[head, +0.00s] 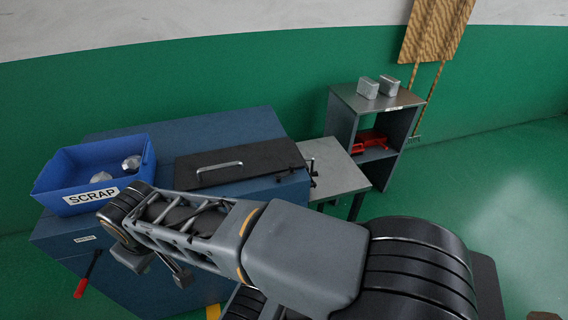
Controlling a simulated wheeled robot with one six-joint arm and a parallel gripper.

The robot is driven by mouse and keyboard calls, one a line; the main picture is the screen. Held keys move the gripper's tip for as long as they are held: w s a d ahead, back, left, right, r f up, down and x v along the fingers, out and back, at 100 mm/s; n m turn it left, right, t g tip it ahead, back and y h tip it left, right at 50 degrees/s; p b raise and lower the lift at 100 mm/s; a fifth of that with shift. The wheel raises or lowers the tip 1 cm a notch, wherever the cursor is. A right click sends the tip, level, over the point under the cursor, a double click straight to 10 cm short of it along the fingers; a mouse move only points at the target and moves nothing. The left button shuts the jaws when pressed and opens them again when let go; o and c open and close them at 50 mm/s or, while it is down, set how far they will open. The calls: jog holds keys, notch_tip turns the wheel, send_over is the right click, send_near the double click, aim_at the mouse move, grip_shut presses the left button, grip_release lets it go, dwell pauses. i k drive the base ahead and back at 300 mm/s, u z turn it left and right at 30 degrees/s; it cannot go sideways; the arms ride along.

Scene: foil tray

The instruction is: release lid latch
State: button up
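A flat black lid (245,160) with a pale bar handle (219,167) lies on the blue cabinet (110,240) and looks closed. A small dark fitting (313,174) stands at the lid's right edge; I cannot tell whether it is the latch or how it is set. A lever with a red grip (80,288) hangs on the cabinet's front left. My arm crosses in front of the cabinet and hides part of its front. My gripper (158,268) points down in front of the cabinet, its fingers apart with nothing seen between them. It is right of the red-gripped lever and below the lid.
A blue SCRAP bin (75,203) with crumpled silver pieces stands on the cabinet's left. A grey side table (335,165) adjoins on the right. Behind it, a shelf unit (345,120) holds two silver blocks on top and a red item (368,141) inside.

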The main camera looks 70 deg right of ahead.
aim_at(292, 166)
jog(key=z, duration=1.85)
